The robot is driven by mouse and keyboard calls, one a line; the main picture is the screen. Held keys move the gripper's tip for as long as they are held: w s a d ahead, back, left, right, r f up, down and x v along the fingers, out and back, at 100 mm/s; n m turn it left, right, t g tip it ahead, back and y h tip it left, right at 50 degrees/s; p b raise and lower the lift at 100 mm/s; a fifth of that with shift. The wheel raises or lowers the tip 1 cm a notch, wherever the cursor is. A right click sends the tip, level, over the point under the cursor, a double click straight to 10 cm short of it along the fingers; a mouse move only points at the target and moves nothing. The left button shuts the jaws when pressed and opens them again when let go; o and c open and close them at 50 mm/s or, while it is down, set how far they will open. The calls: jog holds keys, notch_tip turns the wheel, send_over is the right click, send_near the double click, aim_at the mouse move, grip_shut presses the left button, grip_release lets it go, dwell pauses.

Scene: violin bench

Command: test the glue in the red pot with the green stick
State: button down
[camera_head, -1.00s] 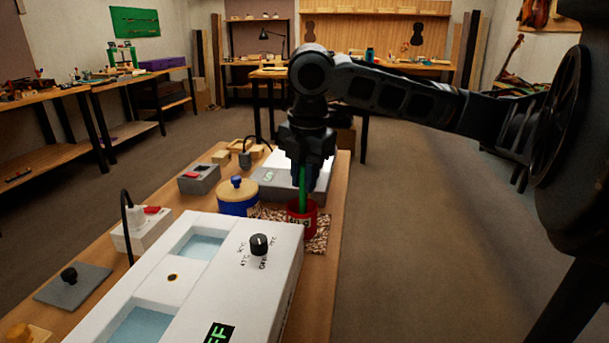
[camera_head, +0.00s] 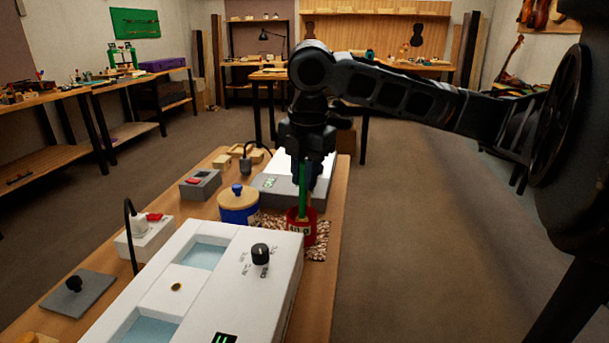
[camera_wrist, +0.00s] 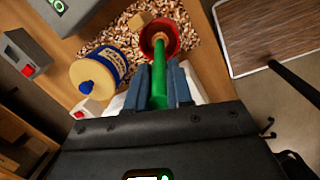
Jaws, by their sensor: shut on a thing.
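The red pot (camera_head: 309,232) stands on a patch of wood chips near the right edge of the bench. It also shows in the wrist view (camera_wrist: 173,31). My gripper (camera_head: 303,178) is above the pot, shut on the green stick (camera_head: 302,203). In the wrist view the green stick (camera_wrist: 158,86) lies between the two blue-grey fingers (camera_wrist: 158,88), and its far end reaches into the mouth of the pot. The stick is nearly upright in the head view. The glue and the stick's tip inside the pot cannot be made out.
A blue pot with a wooden lid (camera_head: 239,206) stands just left of the red pot. A white bath unit with a black knob (camera_head: 202,276) fills the bench's near side. A grey scale (camera_head: 292,185) stands behind. Floor is clear at the right.

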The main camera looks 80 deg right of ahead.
jog(key=shift+r+p, duration=3.9)
jog(key=shift+r, duration=1.2)
jog(key=shift+f, duration=0.1)
